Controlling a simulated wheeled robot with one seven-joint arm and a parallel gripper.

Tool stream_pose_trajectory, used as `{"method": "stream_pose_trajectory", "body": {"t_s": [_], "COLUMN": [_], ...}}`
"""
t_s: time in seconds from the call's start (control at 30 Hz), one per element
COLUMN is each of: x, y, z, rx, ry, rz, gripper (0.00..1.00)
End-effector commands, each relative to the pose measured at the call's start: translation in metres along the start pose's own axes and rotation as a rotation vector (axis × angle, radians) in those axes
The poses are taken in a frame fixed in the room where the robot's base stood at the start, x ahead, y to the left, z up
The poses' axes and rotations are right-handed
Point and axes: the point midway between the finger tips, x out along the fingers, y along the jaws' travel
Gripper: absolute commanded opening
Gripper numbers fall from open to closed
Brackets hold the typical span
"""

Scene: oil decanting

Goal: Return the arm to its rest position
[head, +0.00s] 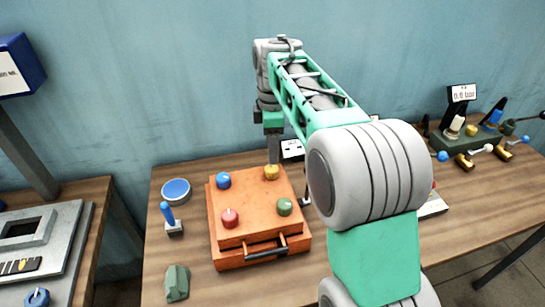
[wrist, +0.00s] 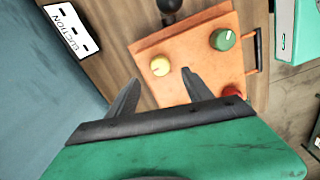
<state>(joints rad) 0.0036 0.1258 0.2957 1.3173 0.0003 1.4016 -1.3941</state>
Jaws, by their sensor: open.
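My gripper (wrist: 158,88) is open in the wrist view, with its two dark fingers spread and nothing between them. It points down over the orange box (wrist: 195,70), near the yellow knob (wrist: 160,66). In the head view my arm reaches forward and the gripper (head: 273,150) hangs above the far right corner of the orange box (head: 255,217), near the yellow knob (head: 271,172). Whether a finger touches that knob cannot be told. The box top also carries a blue knob (head: 223,180), a red knob (head: 230,218) and a green knob (head: 284,207).
A blue-topped round dish (head: 176,191), a small blue lever (head: 169,217) and a green block (head: 177,281) stand left of the box. Valves (head: 470,145) and a 0.0 bar display (head: 462,93) stand at the right. The wall (head: 190,80) is close behind the table.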

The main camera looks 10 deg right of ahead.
Motion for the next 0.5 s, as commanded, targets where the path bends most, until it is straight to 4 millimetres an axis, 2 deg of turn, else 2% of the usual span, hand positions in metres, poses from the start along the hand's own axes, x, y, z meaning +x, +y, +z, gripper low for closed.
{"method": "stream_pose_trajectory", "body": {"t_s": [0.37,0.47,0.5], "x": [-0.001,-0.005,-0.007], "y": [-0.001,-0.012,-0.022], "z": [0.0,0.002,0.003], "rx": [0.003,0.079,0.145], "ry": [0.0,0.004,0.009], "rz": [0.0,0.019,0.034], "gripper": [0.59,0.59,0.59]}}
